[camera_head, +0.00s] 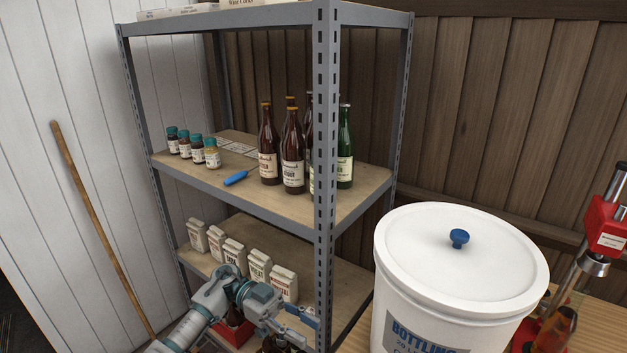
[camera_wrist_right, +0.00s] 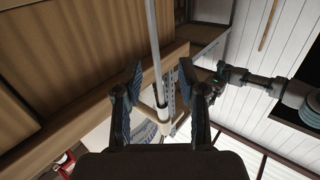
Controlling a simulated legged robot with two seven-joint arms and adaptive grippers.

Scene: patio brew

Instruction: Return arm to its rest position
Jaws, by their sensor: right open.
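My left gripper (camera_head: 302,327) is low in front of the shelf's bottom right part, and its fingers look apart with nothing seen between them. My right gripper (camera_wrist_right: 161,68) shows only in the right wrist view. Its two blue-padded fingers are spread wide and grip nothing. A thin grey rod (camera_wrist_right: 153,45) runs down between the fingers in that view, with a cream-coloured piece at its lower end. Whether the rod is near or far behind the fingers cannot be told.
A metal shelf (camera_head: 325,180) holds dark bottles (camera_head: 292,155), small jars (camera_head: 196,148), a blue tool (camera_head: 236,178) and white packets (camera_head: 234,250). A lidded white bucket (camera_head: 440,270) stands right of it. A red device (camera_head: 606,228) is at the far right. A wooden pole (camera_head: 100,235) leans left.

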